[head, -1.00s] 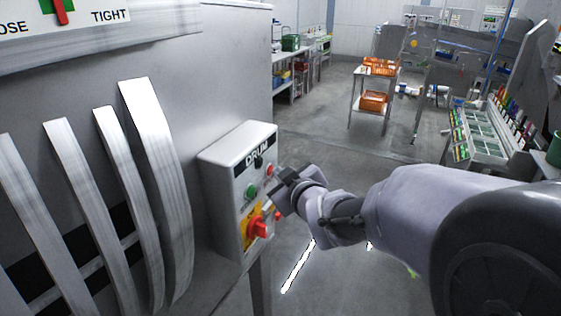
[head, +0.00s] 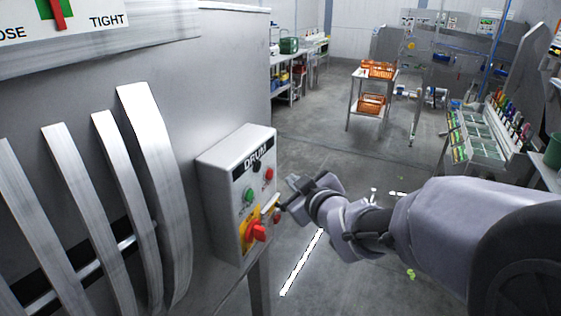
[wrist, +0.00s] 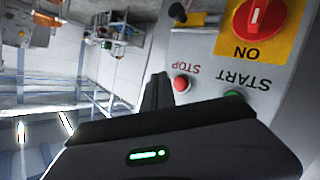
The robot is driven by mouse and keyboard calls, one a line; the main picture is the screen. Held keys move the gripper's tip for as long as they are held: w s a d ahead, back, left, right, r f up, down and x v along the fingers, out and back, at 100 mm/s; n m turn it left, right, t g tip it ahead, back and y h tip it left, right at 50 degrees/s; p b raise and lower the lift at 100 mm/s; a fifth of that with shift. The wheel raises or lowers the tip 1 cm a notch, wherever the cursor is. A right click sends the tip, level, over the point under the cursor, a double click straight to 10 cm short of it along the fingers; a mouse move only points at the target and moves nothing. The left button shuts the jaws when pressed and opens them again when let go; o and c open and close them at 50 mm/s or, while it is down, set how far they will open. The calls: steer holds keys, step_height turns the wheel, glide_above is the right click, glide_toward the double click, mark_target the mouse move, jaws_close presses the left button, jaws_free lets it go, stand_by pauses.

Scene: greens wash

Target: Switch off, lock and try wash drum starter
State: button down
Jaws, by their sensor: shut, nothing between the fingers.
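The wash drum starter is a pale grey box (head: 225,205) marked DRUM on the machine's side. It has a green START button (head: 249,195), a red STOP button (head: 269,174) and a red rotary handle (head: 257,232) on a yellow plate. The handle also shows in the wrist view (wrist: 262,18), upside down, its white mark in line with ON. My gripper (head: 291,181) is shut and empty, just right of the box face. In the wrist view its dark fingers (wrist: 159,82) appear beside the STOP button (wrist: 181,84), apparently apart from it. A small red item with a pale bar (head: 277,216) beside the handle is unclear.
Curved metal strips (head: 150,170) stand out from the machine at left. A trolley with orange crates (head: 372,104) stands farther back. A bench with colored items (head: 485,135) is at right. Open floor lies between.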

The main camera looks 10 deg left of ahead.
steer(key=d, duration=0.1)
steer(key=s+d, duration=0.1)
steer(key=shift+d, duration=0.35)
steer(key=s+d+f+m+g+h+b, duration=0.1)
steer(key=s+d+f+m+h+b, duration=0.3)
steer(key=s+d, duration=0.3)
steer(key=s+d+f+m+g+h+b, duration=0.2)
steer(key=s+d+m+b, duration=0.1)
steer(key=s+d+m, duration=0.35)
steer(key=s+a+f+m+g+b, duration=0.1)
steer(key=s+f+m+g, duration=0.1)
steer(key=s, duration=0.6)
steer(key=s+a+f+m+g+y+b, duration=0.1)
steer(key=s+f, duration=0.3)
steer(key=s, duration=0.4)
steer(key=shift+a+f+m+g+b, duration=0.4)
steer(key=shift+m+g, duration=0.2)
steer(key=shift+m, duration=0.25)
